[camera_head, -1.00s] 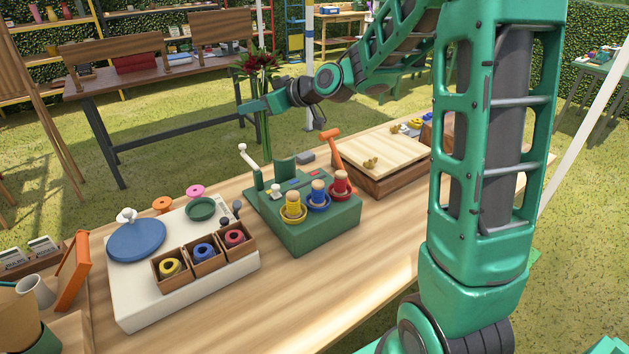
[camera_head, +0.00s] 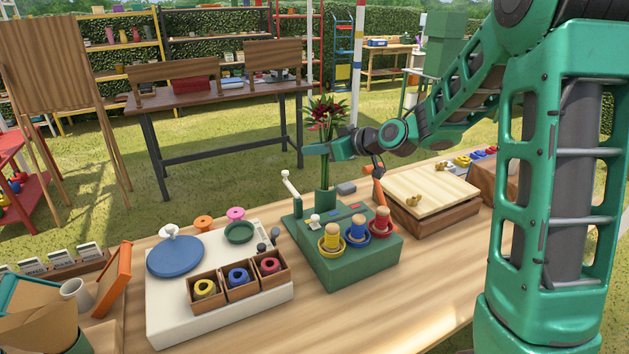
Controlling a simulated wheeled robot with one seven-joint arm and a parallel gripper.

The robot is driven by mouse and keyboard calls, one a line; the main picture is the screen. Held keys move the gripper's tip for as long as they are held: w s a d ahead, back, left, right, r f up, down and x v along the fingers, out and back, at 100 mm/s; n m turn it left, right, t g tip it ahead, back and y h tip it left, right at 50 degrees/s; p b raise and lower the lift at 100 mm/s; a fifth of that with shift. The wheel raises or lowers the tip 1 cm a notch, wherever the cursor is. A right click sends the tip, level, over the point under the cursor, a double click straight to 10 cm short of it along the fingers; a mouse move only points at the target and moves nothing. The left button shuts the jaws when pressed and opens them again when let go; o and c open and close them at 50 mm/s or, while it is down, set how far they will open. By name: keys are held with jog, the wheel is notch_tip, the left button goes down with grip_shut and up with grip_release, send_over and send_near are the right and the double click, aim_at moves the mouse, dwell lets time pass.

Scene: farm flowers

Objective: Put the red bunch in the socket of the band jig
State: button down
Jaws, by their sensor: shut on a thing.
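The red bunch (camera_head: 325,116) has dark red flower heads, green leaves and long green stems, and is upright. My gripper (camera_head: 326,149) is shut on its stems just below the flowers. The band jig (camera_head: 347,268) is a green block on the bench with a white-knobbed lever and an orange handle. Its socket (camera_head: 325,203) is a short green upright cup at the jig's back. The stems' lower ends meet the socket's rim in the picture; I cannot tell whether they are inside, above or behind it.
Yellow, blue and red band spools (camera_head: 356,232) stand at the jig's front. Left is a white board (camera_head: 220,311) with a blue disc (camera_head: 175,256) and boxed rolls (camera_head: 238,280). Right is a wooden board on a box (camera_head: 434,192). The front of the bench is clear.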

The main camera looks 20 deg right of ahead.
jog(key=shift+f, duration=2.95)
jog(key=c, duration=1.6)
grip_release()
jog(key=v, duration=1.2)
